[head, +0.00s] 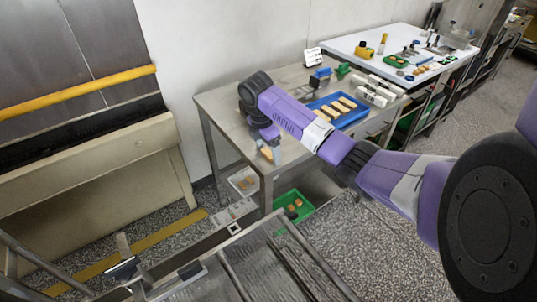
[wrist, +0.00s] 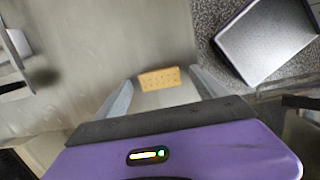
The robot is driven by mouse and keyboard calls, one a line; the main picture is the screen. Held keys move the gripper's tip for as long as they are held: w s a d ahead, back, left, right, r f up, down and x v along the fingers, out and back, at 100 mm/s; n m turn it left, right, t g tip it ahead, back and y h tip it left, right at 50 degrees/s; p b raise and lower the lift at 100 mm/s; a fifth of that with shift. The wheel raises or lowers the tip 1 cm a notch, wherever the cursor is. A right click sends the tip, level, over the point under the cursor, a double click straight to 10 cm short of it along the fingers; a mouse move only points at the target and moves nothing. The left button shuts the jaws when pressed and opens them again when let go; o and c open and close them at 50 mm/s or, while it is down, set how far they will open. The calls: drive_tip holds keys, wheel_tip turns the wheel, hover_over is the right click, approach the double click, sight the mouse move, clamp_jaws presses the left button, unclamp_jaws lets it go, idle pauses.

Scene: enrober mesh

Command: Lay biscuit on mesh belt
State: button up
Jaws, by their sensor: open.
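A tan rectangular biscuit (wrist: 159,78) shows in the wrist view between my fingertips, with a small gap on each side. My gripper (wrist: 160,84) is open around it and does not grip it. In the head view my gripper (head: 268,148) points down at the front left edge of the steel table, with the tan biscuit (head: 266,154) at its tips. I cannot tell exactly what the biscuit rests on. The mesh belt (head: 235,268) lies at the bottom of the head view, apart from my gripper.
A blue tray (head: 357,116) with several biscuits stands on the steel table (head: 222,102), behind my arm. A green bin (head: 307,208) and a white bin (head: 235,181) sit low under it. Metal rails (head: 318,262) border the belt. A cluttered white table (head: 345,45) stands at the back right.

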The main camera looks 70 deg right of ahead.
sight(268, 153)
drive_tip(key=shift+c, duration=0.2)
drive_tip(key=c, duration=1)
drive_tip(key=shift+r, duration=0.1)
drive_tip(key=shift+c, duration=0.2)
wheel_tip(268, 153, up, 20)
drive_tip(key=p, duration=0.3)
